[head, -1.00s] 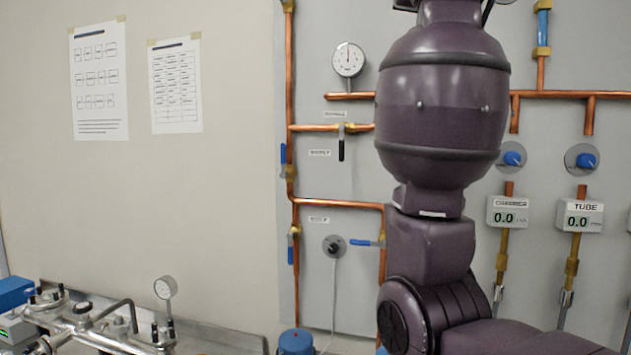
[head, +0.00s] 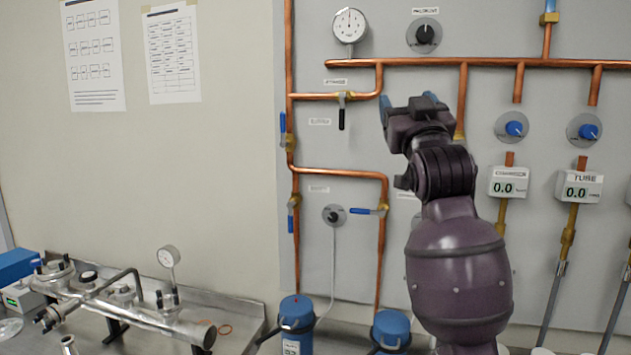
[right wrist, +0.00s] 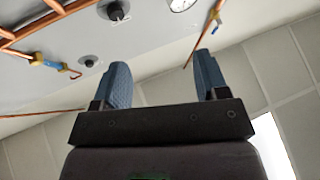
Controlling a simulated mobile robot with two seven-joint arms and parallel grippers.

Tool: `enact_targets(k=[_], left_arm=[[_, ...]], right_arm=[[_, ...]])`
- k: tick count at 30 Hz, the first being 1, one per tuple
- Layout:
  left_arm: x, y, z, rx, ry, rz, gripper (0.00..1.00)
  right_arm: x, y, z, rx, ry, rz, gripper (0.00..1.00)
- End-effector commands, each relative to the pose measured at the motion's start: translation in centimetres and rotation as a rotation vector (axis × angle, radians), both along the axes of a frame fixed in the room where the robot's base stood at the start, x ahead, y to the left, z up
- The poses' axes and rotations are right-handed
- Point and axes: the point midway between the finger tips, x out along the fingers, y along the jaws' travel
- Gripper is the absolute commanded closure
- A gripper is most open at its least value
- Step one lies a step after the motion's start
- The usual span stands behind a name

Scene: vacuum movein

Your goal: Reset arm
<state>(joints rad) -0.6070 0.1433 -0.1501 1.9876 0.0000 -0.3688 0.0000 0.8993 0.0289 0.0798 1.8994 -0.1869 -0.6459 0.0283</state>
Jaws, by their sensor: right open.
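My right arm, dark purple, rises from the lower right of the head view in front of the panel. Its right gripper (head: 408,107) is raised near the copper pipes, below the black knob. In the right wrist view the right gripper (right wrist: 165,82) shows two blue fingers apart with nothing between them. My left gripper is not in view.
A grey panel (head: 345,240) carries copper pipes (head: 335,172), a round gauge (head: 350,25), a black knob (head: 424,35), blue-handled valves and digital readouts (head: 509,187). A metal vacuum assembly (head: 130,310) sits on the bench at lower left. Blue canisters (head: 297,317) stand below the panel.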

Motion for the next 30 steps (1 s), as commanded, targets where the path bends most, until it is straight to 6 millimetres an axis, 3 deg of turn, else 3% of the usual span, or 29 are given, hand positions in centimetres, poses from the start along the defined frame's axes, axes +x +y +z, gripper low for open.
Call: enact_targets(k=[1,8,14,23,30], left_arm=[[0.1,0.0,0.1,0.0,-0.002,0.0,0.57],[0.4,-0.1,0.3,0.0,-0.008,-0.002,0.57],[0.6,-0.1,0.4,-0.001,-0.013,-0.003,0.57],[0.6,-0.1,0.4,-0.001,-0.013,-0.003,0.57],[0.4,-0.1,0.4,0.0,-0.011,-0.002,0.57]], right_arm=[[0.4,-0.4,-2.8,-0.01,0.023,0.002,0.33],[0.7,-2.0,-13.9,-0.035,0.116,0.019,0.33],[-0.7,-3.5,-23.7,-0.043,0.219,0.031,0.33],[-5.6,-6.0,-38.2,-0.039,0.416,0.033,0.33],[-12.0,-7.9,-49.3,-0.025,0.618,0.019,0.33]])
